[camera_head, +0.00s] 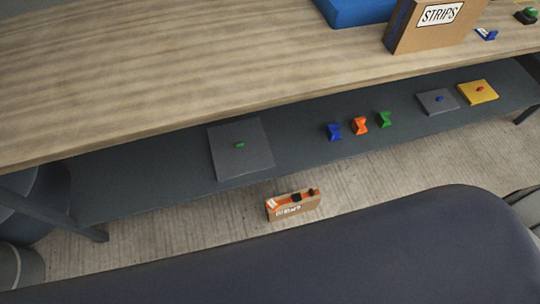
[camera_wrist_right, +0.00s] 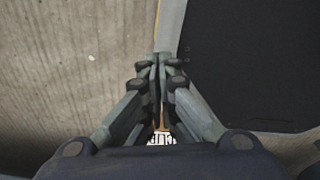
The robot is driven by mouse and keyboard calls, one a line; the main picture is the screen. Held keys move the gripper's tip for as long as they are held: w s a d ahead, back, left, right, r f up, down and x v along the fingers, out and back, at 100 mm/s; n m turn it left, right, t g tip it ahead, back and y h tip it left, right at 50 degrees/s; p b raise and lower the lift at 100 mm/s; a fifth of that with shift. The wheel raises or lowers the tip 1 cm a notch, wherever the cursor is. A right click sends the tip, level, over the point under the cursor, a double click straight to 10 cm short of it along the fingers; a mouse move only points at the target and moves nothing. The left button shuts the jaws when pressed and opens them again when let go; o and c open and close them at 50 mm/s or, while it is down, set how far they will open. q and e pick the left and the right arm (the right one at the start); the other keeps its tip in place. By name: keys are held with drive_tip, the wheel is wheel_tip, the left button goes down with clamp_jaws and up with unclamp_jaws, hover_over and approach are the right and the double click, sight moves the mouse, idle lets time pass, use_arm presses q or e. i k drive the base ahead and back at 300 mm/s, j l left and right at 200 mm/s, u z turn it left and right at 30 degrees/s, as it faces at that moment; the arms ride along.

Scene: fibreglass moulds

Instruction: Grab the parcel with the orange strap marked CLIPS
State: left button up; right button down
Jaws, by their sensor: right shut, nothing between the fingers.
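A small brown parcel (camera_head: 281,212) with an orange strap along its top stands on the floor in front of the low shelf in the head view. Its white label faces me, but the lettering is too small to read surely. Two dark pieces show on its top. In the right wrist view my right gripper (camera_wrist_right: 164,60) is shut, with its fingertips together and nothing between them. A white label with black letters (camera_wrist_right: 160,139) shows partly behind the finger bases there; the fingers hide most of what bears it. My left gripper is in neither view.
A wooden table (camera_head: 150,90) stands above a dark shelf (camera_head: 310,150) holding grey and yellow plates and several small coloured pieces. A box marked STRIPS (camera_head: 415,35) stands on the table by a blue block (camera_head: 355,10). Bare floor (camera_head: 170,235) lies left of the parcel.

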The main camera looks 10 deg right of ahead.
sight(289, 208)
drive_tip(key=k+j, duration=0.15)
drive_tip(key=k, duration=0.25)
drive_tip(key=k+j, duration=0.2)
drive_tip(key=k, duration=0.2)
drive_tip(key=k+j, duration=0.15)
drive_tip(key=k, duration=0.3)
drive_tip(key=k+j, duration=0.15)
drive_tip(key=k, duration=0.25)
